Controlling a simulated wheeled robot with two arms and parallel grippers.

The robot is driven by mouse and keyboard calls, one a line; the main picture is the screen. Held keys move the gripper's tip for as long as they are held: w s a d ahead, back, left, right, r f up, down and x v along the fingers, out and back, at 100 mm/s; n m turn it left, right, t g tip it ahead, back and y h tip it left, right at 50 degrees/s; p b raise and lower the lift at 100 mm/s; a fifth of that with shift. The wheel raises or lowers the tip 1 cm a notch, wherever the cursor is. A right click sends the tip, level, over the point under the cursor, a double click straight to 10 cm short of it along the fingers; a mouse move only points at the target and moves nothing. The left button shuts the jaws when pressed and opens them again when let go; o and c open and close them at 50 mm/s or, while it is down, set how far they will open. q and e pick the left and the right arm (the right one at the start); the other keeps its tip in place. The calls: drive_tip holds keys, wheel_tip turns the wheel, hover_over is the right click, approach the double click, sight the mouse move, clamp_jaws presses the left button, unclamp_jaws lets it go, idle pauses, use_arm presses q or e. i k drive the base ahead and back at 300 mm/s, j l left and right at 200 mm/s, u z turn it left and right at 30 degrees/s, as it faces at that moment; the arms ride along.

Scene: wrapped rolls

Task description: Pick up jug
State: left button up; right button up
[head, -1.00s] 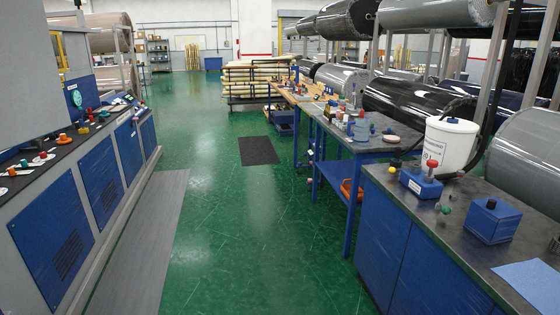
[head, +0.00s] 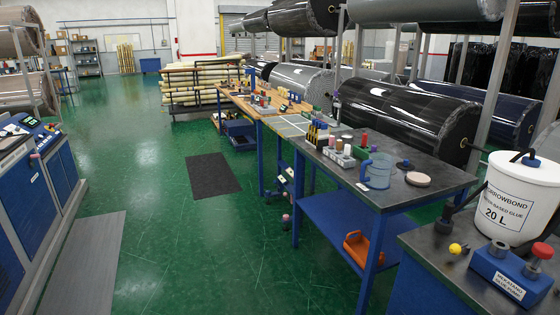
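A translucent light-blue jug (head: 378,172) with a handle on its left side stands upright near the front edge of the dark worktop of a blue-legged table (head: 425,190), right of the middle in the head view. A round pinkish disc (head: 417,179) lies to its right, and a small dark-blue capped item (head: 404,164) is just behind it. Neither of my grippers is in the picture.
Small bottles (head: 317,136) crowd the worktop left of the jug. An orange object (head: 358,248) sits on the lower blue shelf (head: 335,225). A white glue bucket (head: 515,195) stands on the nearer bench at right. The green floor (head: 200,250) left of the table is clear, with a dark mat (head: 213,175).

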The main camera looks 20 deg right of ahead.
sight(380, 166)
drive_tip(key=i+j+z, duration=0.1)
drive_tip(key=i+z, duration=0.3)
drive_tip(key=i, duration=0.15)
drive_tip(key=i+j+z, duration=0.35)
drive_tip(key=i, duration=0.2)
drive_tip(key=i+j+z, duration=0.4)
drive_tip(key=i, duration=0.15)
